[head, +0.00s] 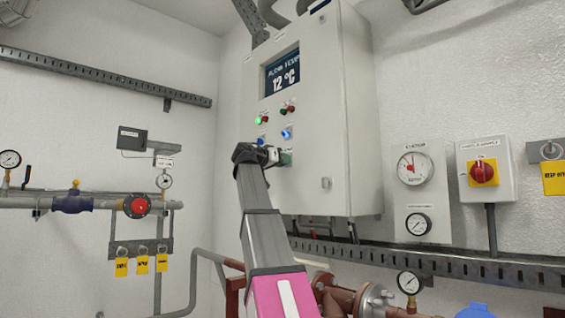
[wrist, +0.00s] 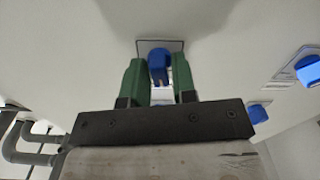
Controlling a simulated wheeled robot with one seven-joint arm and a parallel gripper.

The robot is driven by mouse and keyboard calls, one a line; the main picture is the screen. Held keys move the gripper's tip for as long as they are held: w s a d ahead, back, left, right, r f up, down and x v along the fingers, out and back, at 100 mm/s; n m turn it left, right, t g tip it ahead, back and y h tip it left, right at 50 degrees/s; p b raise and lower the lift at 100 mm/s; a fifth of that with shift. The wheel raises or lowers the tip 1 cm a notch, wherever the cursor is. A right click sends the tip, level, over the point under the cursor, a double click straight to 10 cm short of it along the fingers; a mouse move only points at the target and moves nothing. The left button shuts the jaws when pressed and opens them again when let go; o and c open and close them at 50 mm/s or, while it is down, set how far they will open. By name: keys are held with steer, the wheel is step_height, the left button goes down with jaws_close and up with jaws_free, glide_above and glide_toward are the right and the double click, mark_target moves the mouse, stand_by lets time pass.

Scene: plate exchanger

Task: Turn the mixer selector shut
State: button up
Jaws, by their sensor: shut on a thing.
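A blue selector knob (wrist: 158,62) on a small labelled plate sits between the two green fingers of my gripper (wrist: 160,75) in the wrist view. The fingers are shut on it from both sides. The label is too small to read. In the head view my gripper (head: 279,158) is at the lower front of the white control cabinet (head: 325,120), and it hides the held knob there. My arm comes up from below.
Another blue knob (head: 287,133) is just above my gripper. Two more blue knobs, one upper (wrist: 308,70) and one lower (wrist: 259,112), show in the wrist view. A red-and-yellow switch (head: 483,173) and a round gauge (head: 414,168) are on the right. Pipes (head: 100,203) run left.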

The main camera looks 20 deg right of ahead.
steer(key=n, duration=0.6)
steer(key=shift+n, duration=0.3)
steer(key=shift+f, duration=0.1)
stand_by(0.4)
steer(key=o, duration=0.7)
steer(key=shift+o, duration=0.2)
steer(key=v, duration=1)
steer(key=shift+a, duration=0.4)
steer(key=shift+s, duration=0.1)
